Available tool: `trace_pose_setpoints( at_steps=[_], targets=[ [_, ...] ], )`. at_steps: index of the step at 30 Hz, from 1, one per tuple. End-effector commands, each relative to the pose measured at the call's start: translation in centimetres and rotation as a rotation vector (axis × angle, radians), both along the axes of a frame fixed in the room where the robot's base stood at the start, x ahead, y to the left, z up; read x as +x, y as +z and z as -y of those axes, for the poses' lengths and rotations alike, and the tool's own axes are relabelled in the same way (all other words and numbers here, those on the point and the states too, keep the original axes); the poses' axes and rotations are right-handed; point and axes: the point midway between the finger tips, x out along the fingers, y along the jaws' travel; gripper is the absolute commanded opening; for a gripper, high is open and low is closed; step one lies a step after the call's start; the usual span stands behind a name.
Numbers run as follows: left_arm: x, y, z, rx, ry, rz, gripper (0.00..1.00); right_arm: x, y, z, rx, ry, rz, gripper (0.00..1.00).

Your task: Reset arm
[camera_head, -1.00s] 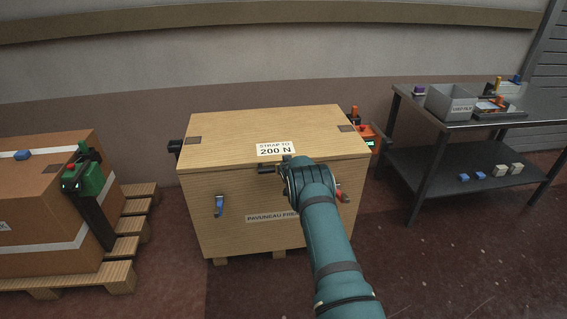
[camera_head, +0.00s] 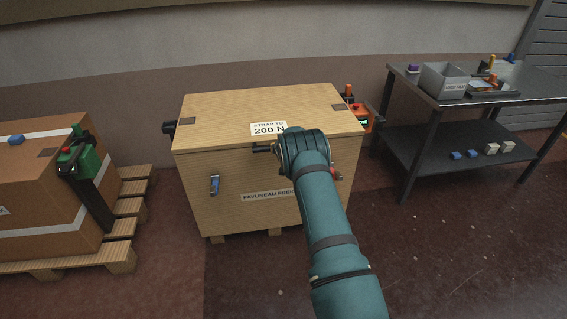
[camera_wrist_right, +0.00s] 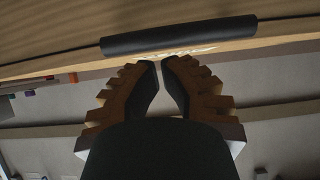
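My right arm, teal, reaches in from the lower right in the head view, with its rounded wrist (camera_head: 303,152) in front of the wooden crate (camera_head: 225,165). A small dark part sticks out left of the wrist, and the fingers are mostly hidden there. In the right wrist view my right gripper (camera_wrist_right: 160,62) has its stepped tan and black fingers drawn together, tips almost touching, with nothing seen between them. A black bar (camera_wrist_right: 180,36) lies just beyond the tips against a wooden surface; I cannot tell whether they touch. My left gripper is not in view.
The crate carries a "200 N" label (camera_head: 268,129) and a blue latch (camera_head: 214,185). A cardboard box (camera_head: 30,185) with a green tool (camera_head: 77,158) stands on a pallet (camera_head: 125,255) at left. A metal table (camera_head: 505,112) with a grey bin (camera_head: 444,82) stands at right.

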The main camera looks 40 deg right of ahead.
Motion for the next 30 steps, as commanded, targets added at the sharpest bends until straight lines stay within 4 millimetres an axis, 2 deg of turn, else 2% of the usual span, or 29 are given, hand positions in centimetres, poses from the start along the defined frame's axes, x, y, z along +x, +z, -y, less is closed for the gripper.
trace_pose_setpoints(
  at_steps=[12,18,25,28,30],
  targets=[
    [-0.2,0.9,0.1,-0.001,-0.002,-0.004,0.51,-4.6,-3.0,-2.8,-0.001,-0.001,0.003,0.0],
    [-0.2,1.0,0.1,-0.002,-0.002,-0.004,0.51,-5.5,-3.6,-3.3,-0.003,0.0,0.004,0.0],
    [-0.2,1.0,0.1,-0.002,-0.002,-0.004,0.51,-5.5,-3.7,-3.5,0.001,0.001,0.003,0.0],
    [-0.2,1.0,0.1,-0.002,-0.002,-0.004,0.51,-6.0,-4.6,-5.3,0.033,0.009,-0.022,0.0],
    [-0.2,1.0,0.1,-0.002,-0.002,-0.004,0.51,-6.8,-5.7,-7.9,0.079,0.021,-0.056,0.0]
  ],
)
